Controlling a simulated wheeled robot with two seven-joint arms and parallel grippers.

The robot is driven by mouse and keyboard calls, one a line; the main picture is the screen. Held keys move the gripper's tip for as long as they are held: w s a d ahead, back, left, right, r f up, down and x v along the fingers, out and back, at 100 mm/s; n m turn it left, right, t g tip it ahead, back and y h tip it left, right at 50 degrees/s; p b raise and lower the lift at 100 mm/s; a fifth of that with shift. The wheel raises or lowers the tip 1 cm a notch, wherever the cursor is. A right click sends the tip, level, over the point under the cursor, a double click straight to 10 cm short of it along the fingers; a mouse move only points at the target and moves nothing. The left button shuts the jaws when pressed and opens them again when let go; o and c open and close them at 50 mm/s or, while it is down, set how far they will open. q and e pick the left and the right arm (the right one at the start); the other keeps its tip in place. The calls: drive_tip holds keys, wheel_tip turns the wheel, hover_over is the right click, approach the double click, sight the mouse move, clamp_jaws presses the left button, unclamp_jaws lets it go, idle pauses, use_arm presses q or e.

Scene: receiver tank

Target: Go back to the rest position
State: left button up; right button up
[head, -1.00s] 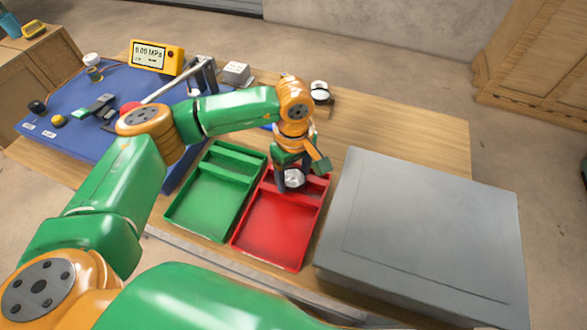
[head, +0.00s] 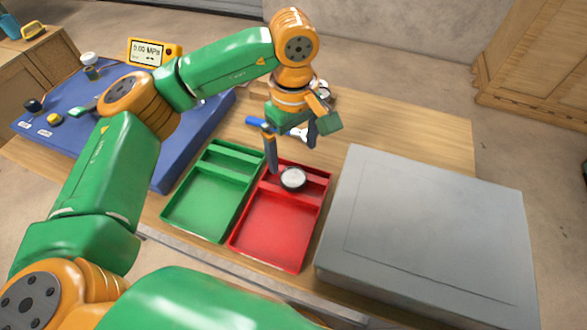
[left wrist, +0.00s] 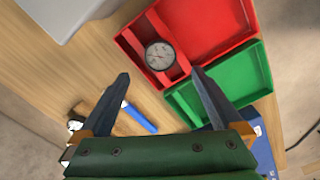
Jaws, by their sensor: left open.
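My left gripper (head: 291,150) is open and empty, held above the back end of the red tray (head: 272,230). Its two dark fingers stand apart in the left wrist view (left wrist: 163,92). A round gauge with a pale dial (head: 293,178) lies in the red tray near its back divider. In the left wrist view the gauge (left wrist: 160,56) lies face up, beyond the fingertips and apart from them. My right gripper is not in view.
A green tray (head: 195,205) stands left of the red one. A large grey box (head: 425,235) stands to the right. A blue mat (head: 170,150) with a yellow pressure display (head: 155,51) lies at left. A blue-handled tool (head: 256,121) lies behind the trays.

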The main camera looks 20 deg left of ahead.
use_arm(q)
wheel_tip(320, 180, up, 4)
drive_tip(key=shift+f, duration=0.15)
idle(0.3)
